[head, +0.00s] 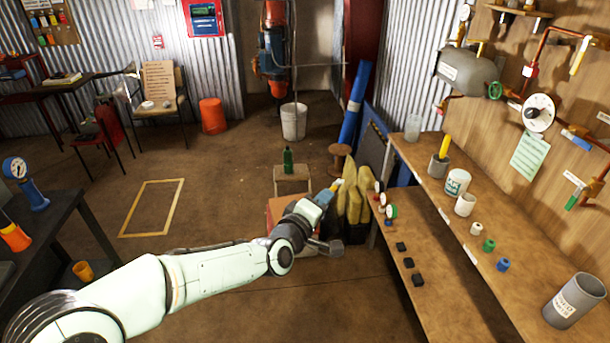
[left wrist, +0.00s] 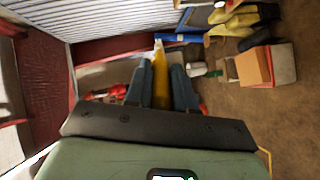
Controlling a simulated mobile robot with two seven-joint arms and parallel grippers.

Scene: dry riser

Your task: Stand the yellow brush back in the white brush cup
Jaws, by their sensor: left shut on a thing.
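My left gripper (head: 329,193) is shut on the yellow brush (head: 336,185), held in the air left of the workbench. In the left wrist view the brush (left wrist: 160,88) stands between the two blue-grey fingers (left wrist: 162,72) and points away from the wrist, with a pale far end. A plain white cup (head: 465,205) stands upright on the workbench, apart from the gripper. A white tub with a green label (head: 457,181) stands just behind it. I cannot tell for certain which is the brush cup. My right gripper is not in view.
The workbench (head: 440,205) also bears a grey cup with a yellow item (head: 438,167), a large grey cylinder (head: 574,300), and small green and blue pieces. A lower shelf (head: 415,255) holds black blocks. Yellow bags (head: 352,200) stand by the gripper.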

